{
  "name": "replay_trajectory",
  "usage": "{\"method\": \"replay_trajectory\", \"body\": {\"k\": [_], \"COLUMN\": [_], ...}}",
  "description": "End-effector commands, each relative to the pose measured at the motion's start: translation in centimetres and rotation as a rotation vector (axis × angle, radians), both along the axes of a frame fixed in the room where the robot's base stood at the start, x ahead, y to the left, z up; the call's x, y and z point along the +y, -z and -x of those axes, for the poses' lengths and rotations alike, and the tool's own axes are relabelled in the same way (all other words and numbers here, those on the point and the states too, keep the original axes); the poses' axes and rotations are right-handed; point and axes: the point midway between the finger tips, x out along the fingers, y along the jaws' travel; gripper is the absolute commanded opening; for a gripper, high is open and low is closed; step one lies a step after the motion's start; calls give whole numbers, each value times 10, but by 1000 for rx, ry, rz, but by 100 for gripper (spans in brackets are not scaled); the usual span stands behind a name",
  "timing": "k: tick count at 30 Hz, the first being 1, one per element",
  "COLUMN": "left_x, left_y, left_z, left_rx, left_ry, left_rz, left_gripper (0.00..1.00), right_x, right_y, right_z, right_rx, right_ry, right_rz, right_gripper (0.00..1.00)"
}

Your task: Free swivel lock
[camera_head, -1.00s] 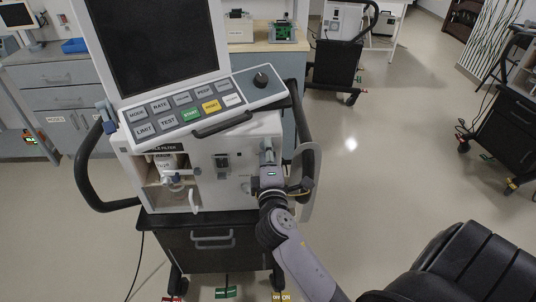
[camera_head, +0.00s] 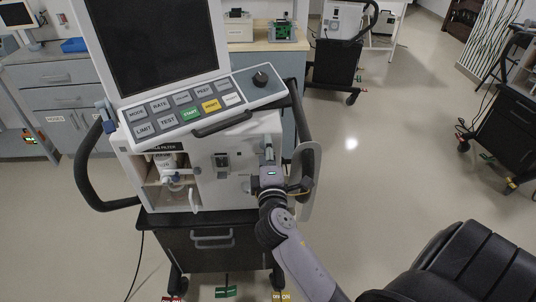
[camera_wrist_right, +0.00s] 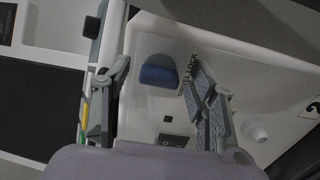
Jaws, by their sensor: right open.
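The ventilator (camera_head: 235,160) stands ahead with its front panel facing me. In the right wrist view a blue rounded part (camera_wrist_right: 158,74) sits in a grey mount on the white panel, beside printed text that appears to read "SWIVEL LOCK" (camera_wrist_right: 187,75). My right gripper (camera_wrist_right: 160,80) is open, with one finger on either side of the blue part. Contact with it cannot be made out. In the head view my right gripper (camera_head: 269,158) is at the right part of the ventilator's front, where it hides the blue part. My left gripper is not in view.
A black rocker switch (camera_wrist_right: 172,140) and a white knob (camera_wrist_right: 257,133) are near the fingers on the panel. A curved black handle (camera_head: 95,180) flanks the ventilator at left. A black chair (camera_head: 455,265) is at lower right. Floor (camera_head: 390,165) to the right is clear.

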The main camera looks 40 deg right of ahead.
Motion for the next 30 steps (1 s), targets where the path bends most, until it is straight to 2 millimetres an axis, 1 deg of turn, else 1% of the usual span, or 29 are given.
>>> {"method": "replay_trajectory", "body": {"k": [2, 5, 15, 18, 21, 24, 30], "left_x": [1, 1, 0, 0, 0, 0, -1], "left_y": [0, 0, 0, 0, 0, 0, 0], "left_z": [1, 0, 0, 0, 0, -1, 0], "left_rx": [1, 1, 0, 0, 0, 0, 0], "left_ry": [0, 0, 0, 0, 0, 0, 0], "left_rz": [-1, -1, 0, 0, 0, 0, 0], "left_gripper": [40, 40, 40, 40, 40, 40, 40], "right_x": [2, 8, 43, 51, 57, 60, 61], "right_y": [0, 1, 2, 1, 1, 1, 0], "right_z": [3, 13, 74, 88, 97, 102, 103], "right_rx": [1, 2, 5, 4, 3, 1, -1], "right_ry": [-1, -2, -1, 0, 0, 0, 0], "right_rz": [0, -3, -3, -3, -2, -2, -1], "right_gripper": [53, 53, 53, 53, 53, 53, 53]}}
